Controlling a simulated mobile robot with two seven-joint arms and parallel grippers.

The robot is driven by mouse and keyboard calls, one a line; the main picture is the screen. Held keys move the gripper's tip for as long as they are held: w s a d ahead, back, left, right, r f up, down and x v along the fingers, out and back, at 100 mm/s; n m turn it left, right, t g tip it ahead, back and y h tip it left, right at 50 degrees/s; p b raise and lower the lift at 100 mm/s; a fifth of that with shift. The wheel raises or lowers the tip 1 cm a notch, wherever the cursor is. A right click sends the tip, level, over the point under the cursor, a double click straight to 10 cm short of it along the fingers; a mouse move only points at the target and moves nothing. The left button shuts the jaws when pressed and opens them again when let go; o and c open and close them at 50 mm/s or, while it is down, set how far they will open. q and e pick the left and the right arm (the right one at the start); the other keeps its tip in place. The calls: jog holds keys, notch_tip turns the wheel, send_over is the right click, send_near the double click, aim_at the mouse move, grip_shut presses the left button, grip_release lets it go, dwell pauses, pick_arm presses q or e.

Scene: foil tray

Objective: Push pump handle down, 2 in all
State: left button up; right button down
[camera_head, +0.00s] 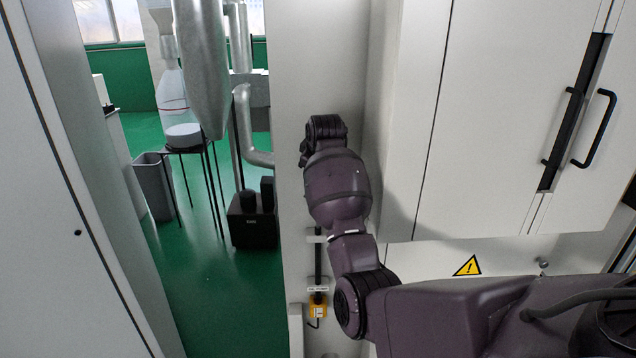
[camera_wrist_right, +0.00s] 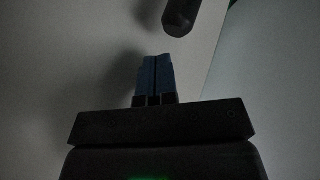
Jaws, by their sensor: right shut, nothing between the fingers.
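In the right wrist view, my right gripper (camera_wrist_right: 156,60) has its two blue fingers shut together with nothing between them. A dark rounded bar end (camera_wrist_right: 181,16), which looks like the pump handle's grip, hangs just beyond and slightly right of the fingertips. A small gap shows between them in the picture. In the head view, my right arm reaches up to the pale column, and its wrist hides the gripper and the bar end. Below it, a dark upright rod (camera_head: 318,262) with a label and a yellow fitting (camera_head: 318,308) is on the column. My left gripper is out of view.
A pale cabinet (camera_head: 500,110) with black handles (camera_head: 594,128) stands close to the right of my arm. A yellow warning sign (camera_head: 467,266) is below it. Left of the column, green floor holds a grey bin (camera_head: 155,187) and a thin-legged stand.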

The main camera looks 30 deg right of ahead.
jog(key=shift+r, duration=2.35)
jog(key=shift+s+f, duration=0.1)
